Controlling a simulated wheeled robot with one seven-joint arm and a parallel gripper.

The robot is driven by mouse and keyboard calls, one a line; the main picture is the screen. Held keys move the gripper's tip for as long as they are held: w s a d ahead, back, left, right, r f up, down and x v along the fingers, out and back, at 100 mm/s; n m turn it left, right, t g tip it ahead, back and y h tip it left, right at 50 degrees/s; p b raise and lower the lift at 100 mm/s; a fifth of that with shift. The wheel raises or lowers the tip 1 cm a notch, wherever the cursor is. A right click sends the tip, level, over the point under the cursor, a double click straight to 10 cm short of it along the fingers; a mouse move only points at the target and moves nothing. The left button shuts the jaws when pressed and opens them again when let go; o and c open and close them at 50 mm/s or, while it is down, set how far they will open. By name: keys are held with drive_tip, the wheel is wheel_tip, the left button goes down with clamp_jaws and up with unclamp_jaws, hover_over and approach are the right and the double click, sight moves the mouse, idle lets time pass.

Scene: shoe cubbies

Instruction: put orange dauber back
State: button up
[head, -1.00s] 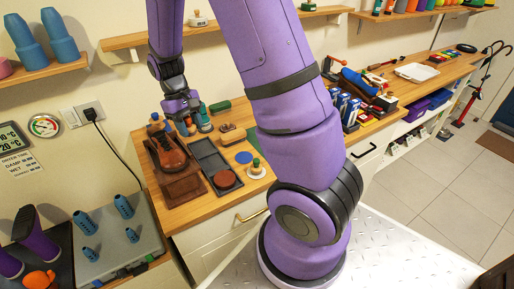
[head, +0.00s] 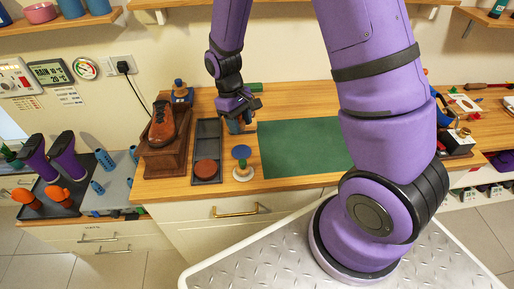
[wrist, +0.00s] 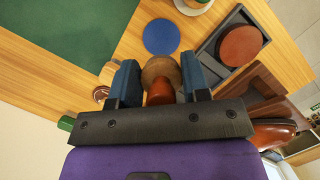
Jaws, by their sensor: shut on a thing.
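The orange dauber (wrist: 160,92), with a pale wooden round end, sits between the two blue fingers of my gripper (wrist: 160,82) in the wrist view. The gripper is shut on it. In the head view my gripper (head: 238,112) is low over the counter, right of the grey tray (head: 208,126), and hides most of the dauber. A blue disc (head: 241,152) lies on the wood in front of it and also shows in the wrist view (wrist: 161,37). I cannot tell whether the dauber touches the counter.
A brown disc (head: 206,170) lies in the tray. A brown shoe (head: 163,125) stands on a wooden block at left. A small white dish (head: 243,174) sits near the front edge. A green mat (head: 300,147) covers clear counter to the right.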

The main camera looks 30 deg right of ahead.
sight(245, 154)
drive_tip(key=shift+s+d+f, duration=0.1)
drive_tip(key=shift+f, duration=4.95)
drive_tip(key=shift+f, duration=0.1)
drive_tip(key=o, duration=0.9)
